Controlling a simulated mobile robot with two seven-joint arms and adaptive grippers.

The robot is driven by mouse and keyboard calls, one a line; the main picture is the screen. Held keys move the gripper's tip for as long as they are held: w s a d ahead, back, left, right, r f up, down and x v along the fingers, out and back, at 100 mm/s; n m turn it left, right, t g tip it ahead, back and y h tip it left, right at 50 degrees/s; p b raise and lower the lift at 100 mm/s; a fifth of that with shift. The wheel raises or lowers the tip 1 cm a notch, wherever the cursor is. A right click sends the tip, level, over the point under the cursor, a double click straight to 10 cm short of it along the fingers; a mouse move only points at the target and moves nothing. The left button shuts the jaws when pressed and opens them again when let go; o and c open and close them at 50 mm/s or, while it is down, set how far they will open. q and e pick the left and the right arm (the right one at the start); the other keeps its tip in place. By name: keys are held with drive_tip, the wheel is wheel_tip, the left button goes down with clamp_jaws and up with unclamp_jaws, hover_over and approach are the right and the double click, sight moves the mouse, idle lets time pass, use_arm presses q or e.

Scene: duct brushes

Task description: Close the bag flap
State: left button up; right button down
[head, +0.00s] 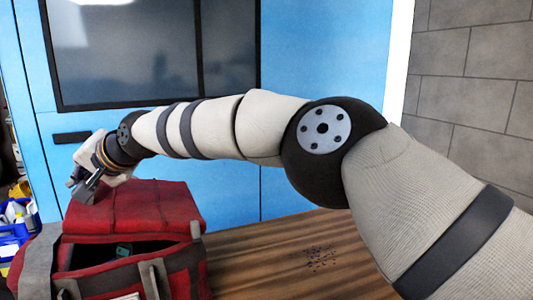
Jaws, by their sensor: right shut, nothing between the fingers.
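The red bag (188,262) stands on the wooden table at the lower left, with grey straps. Its red flap (140,207) is raised at the back, and the dark opening in front of it shows a small greenish item (124,250) inside. My right gripper (82,190) is at the flap's upper left, its fingers shut with nothing between them. It appears close to or touching the flap; I cannot tell which. My left gripper is not in view.
The wooden table (290,262) is clear right of the bag except for a patch of small dark bits (321,257). A blue wall with a dark window (120,50) stands behind. Blue bins (15,230) are at the far left.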

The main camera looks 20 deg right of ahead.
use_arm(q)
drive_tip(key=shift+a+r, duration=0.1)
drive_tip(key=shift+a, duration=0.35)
use_arm(e)
drive_tip(key=shift+w+a+f, duration=0.1)
drive_tip(key=shift+a+f, duration=0.1)
drive_tip(key=shift+f, duration=0.45)
drive_tip(key=shift+a+f, duration=0.2)
drive_tip(key=shift+f, duration=0.45)
drive_tip(key=shift+f, duration=0.1)
